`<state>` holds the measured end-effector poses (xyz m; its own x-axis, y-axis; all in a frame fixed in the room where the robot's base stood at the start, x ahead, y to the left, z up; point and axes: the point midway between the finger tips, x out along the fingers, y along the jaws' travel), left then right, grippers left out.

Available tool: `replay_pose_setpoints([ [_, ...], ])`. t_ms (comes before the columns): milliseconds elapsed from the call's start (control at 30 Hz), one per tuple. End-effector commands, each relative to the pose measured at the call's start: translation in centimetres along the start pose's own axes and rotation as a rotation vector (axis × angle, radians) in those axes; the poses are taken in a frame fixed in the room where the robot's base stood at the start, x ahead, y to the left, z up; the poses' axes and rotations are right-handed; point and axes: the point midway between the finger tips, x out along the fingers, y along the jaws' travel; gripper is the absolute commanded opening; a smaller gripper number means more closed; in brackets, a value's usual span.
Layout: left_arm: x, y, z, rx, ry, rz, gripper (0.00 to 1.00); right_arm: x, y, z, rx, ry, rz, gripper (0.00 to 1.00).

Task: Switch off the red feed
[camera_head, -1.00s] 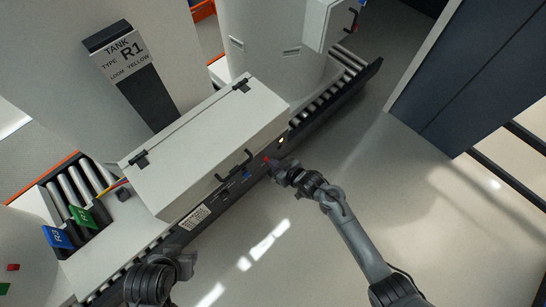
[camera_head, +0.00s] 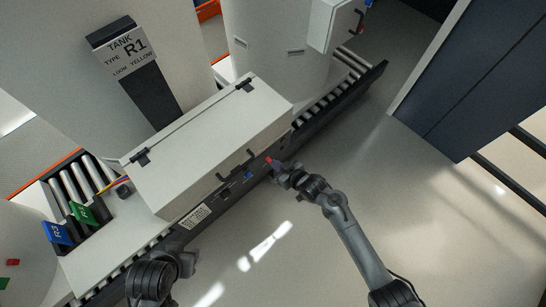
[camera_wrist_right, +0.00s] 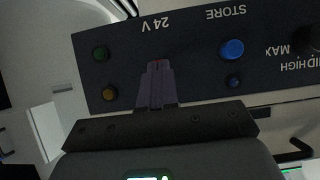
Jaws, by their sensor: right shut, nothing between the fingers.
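The dark control panel (camera_wrist_right: 200,75) runs along the front of the white box. It carries a red control (camera_head: 268,160), which shows in the right wrist view as a red strip (camera_wrist_right: 157,64) under the "24 V" label, mostly hidden by my fingers. My right gripper (camera_head: 275,164) is shut and empty, its fingertips (camera_wrist_right: 157,72) at the red control; whether they touch it I cannot tell. A green lamp (camera_wrist_right: 100,54) and an amber lamp (camera_wrist_right: 109,93) beside it look dim. My left arm shows at lower left; its fingers cannot be made out.
A blue button (camera_wrist_right: 232,49) and a smaller blue one (camera_wrist_right: 234,81) sit on the panel. The white box (camera_head: 205,140) has a black handle (camera_head: 238,164). The R1 tank (camera_head: 170,50) stands behind. The floor (camera_head: 330,260) in front is clear.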

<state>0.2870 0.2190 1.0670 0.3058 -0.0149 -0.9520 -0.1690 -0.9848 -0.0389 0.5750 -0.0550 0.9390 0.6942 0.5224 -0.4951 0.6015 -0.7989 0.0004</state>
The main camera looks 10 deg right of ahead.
Motion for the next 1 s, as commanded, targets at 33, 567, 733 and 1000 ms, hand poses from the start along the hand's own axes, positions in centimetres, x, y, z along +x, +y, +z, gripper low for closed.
replay_pose_setpoints([
  [33,0.05,-0.02,0.02,0.001,0.000,-0.001,0.43,0.07,-0.10,-0.06,-0.001,0.003,-0.002,0.00],
  [567,0.30,0.19,0.04,-0.007,0.001,0.006,0.43,0.36,-0.44,-0.10,-0.004,0.008,-0.009,0.00],
  [733,0.27,0.30,0.00,-0.012,0.002,0.009,0.43,0.33,-0.40,-0.07,-0.004,0.007,-0.008,0.00],
  [1000,-0.43,0.24,-0.21,-0.011,0.002,0.008,0.43,-0.04,-0.37,-0.65,-0.004,0.006,-0.008,0.00],
])
